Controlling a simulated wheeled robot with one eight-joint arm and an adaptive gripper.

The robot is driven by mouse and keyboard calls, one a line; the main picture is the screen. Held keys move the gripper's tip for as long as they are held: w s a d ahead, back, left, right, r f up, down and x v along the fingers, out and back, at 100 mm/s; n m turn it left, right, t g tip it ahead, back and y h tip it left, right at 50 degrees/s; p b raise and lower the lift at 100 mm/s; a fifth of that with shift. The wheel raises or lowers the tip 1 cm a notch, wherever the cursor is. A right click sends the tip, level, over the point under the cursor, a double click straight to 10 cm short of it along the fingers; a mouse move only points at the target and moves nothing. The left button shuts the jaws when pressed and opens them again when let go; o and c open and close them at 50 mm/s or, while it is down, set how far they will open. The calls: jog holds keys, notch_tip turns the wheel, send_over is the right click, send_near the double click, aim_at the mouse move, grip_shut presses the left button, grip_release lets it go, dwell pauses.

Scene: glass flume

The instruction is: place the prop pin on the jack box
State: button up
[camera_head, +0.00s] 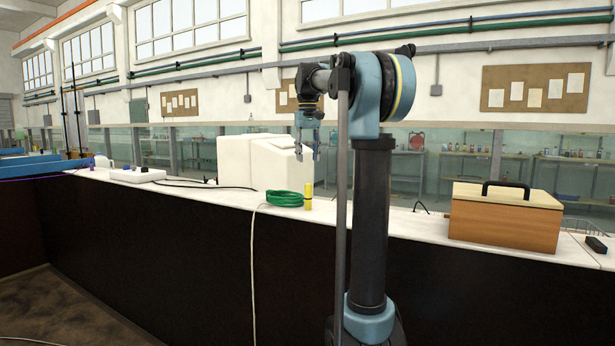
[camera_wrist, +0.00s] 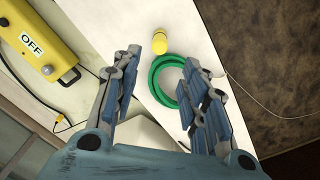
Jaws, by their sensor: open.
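A short yellow cylinder, which may be the prop pin (camera_head: 308,199), stands upright on the white bench top beside a coil of green hose. It also shows in the wrist view (camera_wrist: 160,45), beyond the fingertips and near the bench edge. My gripper (camera_head: 307,156) is open and empty, pointing down above the bench near the cylinder and coil. Its spread fingers also show in the wrist view (camera_wrist: 160,63). A wooden box with a pale lid and black handle, likely the jack box (camera_head: 504,222), sits on the bench at right, partly across from my arm.
The green hose coil (camera_head: 284,199) lies close to the cylinder. A white box-shaped unit (camera_head: 243,163) stands behind it. A white power strip (camera_head: 138,176) and cables lie at left. A small black object (camera_head: 596,244) lies right of the wooden box. A yellow "OFF" unit (camera_wrist: 35,45) shows at the wrist view's left.

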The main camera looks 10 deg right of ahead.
jog(key=s+d+f+t, duration=0.1)
jog(key=s+d+f, duration=0.1)
jog(key=s+f, duration=1.2)
jog(key=s+d+f+m, duration=0.1)
jog(key=s+d+f, duration=0.2)
jog(key=s+f, duration=1.2)
jog(key=shift+s+f+t, duration=0.25)
jog(key=shift+s+t, duration=0.15)
jog(key=shift+s, duration=0.7)
jog(key=shift+o, duration=0.6)
jog(key=s+a+f, duration=0.1)
jog(key=s+f, duration=0.4)
jog(key=f, duration=0.4)
jog(key=shift+s+m, duration=0.3)
jog(key=shift+f, duration=0.1)
jog(key=shift+c, duration=1.4)
